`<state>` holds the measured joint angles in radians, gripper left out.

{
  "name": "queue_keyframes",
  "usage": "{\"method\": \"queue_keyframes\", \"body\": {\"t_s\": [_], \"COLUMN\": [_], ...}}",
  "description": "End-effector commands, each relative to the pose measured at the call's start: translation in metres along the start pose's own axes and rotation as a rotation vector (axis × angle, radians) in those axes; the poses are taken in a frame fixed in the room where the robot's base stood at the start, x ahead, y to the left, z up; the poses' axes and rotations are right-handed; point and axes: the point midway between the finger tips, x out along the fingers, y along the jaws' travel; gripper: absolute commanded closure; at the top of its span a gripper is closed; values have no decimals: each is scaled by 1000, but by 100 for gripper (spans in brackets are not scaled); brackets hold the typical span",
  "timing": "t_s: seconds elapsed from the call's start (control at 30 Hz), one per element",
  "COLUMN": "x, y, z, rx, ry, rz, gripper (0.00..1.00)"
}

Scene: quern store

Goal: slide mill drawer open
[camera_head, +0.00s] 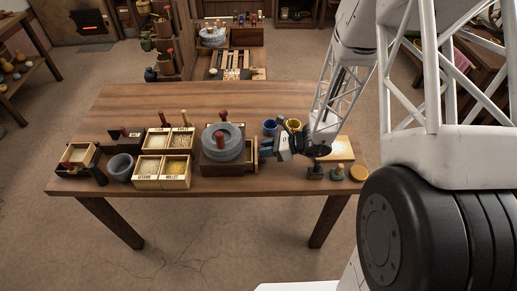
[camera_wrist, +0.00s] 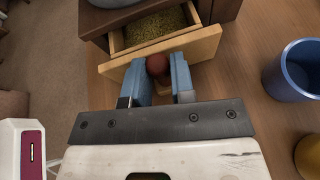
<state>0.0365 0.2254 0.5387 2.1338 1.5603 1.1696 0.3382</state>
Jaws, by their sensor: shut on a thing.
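The mill (camera_head: 223,146) stands on the wooden table, with a grey round stone top and a red-brown handle on a dark base. Its drawer (camera_wrist: 165,53) is partly out in the wrist view, with grainy yellow-green contents (camera_wrist: 150,30) inside. The drawer front also shows at the mill's right side in the head view (camera_head: 255,152). My gripper (camera_wrist: 160,75) is shut on the drawer's round red-brown knob (camera_wrist: 157,65), one blue finger on each side. In the head view my gripper (camera_head: 268,149) is at the mill's right.
A blue cup (camera_wrist: 293,72) and a yellow cup (camera_head: 294,125) stand close to my gripper. Labelled grain boxes (camera_head: 162,170) and a grey bowl (camera_head: 121,167) stand left of the mill. Small stamps (camera_head: 338,173) stand near the front right edge. The table's back left is clear.

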Motion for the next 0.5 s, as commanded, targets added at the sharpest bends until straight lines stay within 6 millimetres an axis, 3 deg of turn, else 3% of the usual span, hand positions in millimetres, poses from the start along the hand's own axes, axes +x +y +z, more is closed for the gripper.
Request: {"method": "queue_keyframes", "body": {"t_s": [0.3, 0.5], "x": [-36, -50], "y": [-7, -9], "z": [-14, -20], "rx": [2, 1], "ry": [0, 1], "rz": [-5, -3], "gripper": [100, 100]}}
